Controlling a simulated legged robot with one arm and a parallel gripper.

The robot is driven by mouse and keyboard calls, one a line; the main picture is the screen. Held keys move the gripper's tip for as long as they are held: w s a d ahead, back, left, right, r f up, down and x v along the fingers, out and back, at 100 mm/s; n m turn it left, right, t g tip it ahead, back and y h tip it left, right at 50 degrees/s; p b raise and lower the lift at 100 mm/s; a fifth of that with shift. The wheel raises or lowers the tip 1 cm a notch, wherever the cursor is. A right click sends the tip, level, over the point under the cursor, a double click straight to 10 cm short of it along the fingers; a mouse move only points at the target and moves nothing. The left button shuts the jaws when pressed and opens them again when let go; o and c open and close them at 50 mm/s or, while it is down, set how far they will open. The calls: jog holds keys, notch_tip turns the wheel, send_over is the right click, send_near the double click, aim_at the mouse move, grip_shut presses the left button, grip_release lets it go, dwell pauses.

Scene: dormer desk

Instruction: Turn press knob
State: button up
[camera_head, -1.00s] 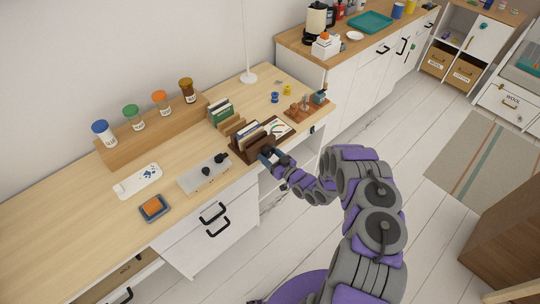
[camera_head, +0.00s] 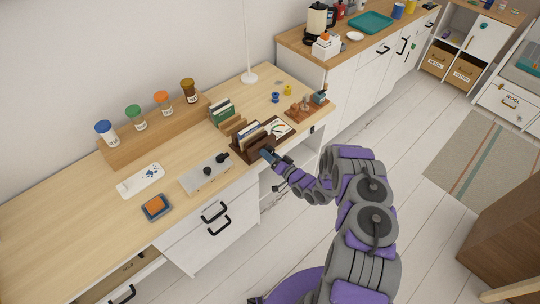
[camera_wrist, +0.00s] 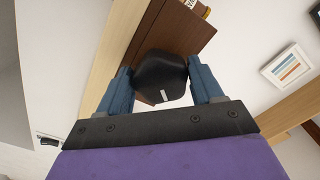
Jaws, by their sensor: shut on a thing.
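The press knob (camera_wrist: 160,72) is black and rounded with flattened sides. A short white mark shows on its near face in the wrist view. It stands out from a dark brown wooden front (camera_wrist: 187,29). My gripper (camera_wrist: 163,82) has its two blue fingers on either side of the knob and is shut on it. In the head view my gripper (camera_head: 267,153) is at the front of the brown wooden holder (camera_head: 259,146) with upright books or cards, near the desk's front edge. The knob cannot be made out there.
A grey panel with black knobs (camera_head: 204,176) and a blue tray with an orange block (camera_head: 156,207) lie left on the desk. A wooden stand with small pieces (camera_head: 309,109) is to the right. Jars stand on a rear riser (camera_head: 152,139). Open floor lies right of my arm.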

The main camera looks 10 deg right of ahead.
dwell(0.5)
jog(key=o, duration=1)
jog(key=shift+d, duration=0.1)
jog(key=p+v, duration=0.1)
jog(key=v, duration=1.6)
jog(key=shift+s+d+f, duration=0.1)
jog(key=shift+s+d, duration=0.05)
